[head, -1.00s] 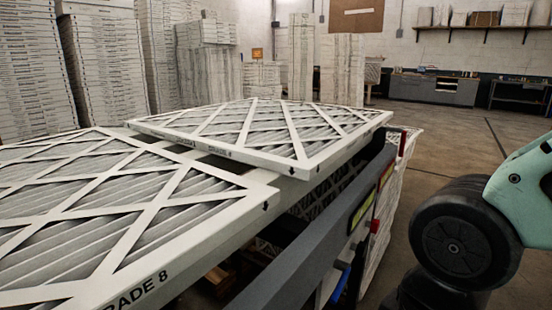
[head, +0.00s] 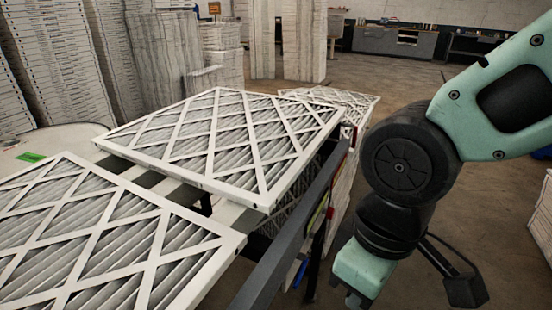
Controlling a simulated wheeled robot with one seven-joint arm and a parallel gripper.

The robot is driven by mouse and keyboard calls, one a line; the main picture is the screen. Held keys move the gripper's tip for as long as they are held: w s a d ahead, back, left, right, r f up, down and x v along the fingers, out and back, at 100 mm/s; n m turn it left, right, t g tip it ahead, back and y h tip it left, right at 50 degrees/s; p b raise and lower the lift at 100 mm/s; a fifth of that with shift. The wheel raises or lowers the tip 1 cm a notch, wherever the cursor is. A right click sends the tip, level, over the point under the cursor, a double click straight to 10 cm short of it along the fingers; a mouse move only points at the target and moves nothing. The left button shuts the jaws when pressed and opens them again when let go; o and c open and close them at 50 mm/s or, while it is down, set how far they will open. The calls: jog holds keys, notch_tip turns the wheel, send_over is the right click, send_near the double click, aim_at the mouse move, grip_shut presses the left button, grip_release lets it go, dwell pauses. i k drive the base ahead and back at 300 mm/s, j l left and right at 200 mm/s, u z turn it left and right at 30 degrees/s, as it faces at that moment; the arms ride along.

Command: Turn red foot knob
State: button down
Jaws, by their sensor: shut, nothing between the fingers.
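A small red part (head: 330,213) shows on the side of the filter rack, just past the dark rail. It may be the red foot knob, but it is too small to make out its shape or setting. My gripper (head: 348,297) is at the bottom of the head view, below my black wrist joint. It is shut and empty, pointing down and cut by the frame's lower edge. It is to the right of the rail, nearer to me than the red part and apart from it.
A dark rail (head: 285,245) runs along the rack's side. A blue part (head: 300,273) is below it. Large pleated filters (head: 225,140) lie on top. A green label (head: 31,157) lies on a pale surface at left. Stacked filters fill the back left. Floor is open at right.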

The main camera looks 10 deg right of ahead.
aim_at(329, 213)
jog(key=i+l+z, duration=0.15)
jog(key=z, duration=0.2)
jog(key=i+z, duration=0.7)
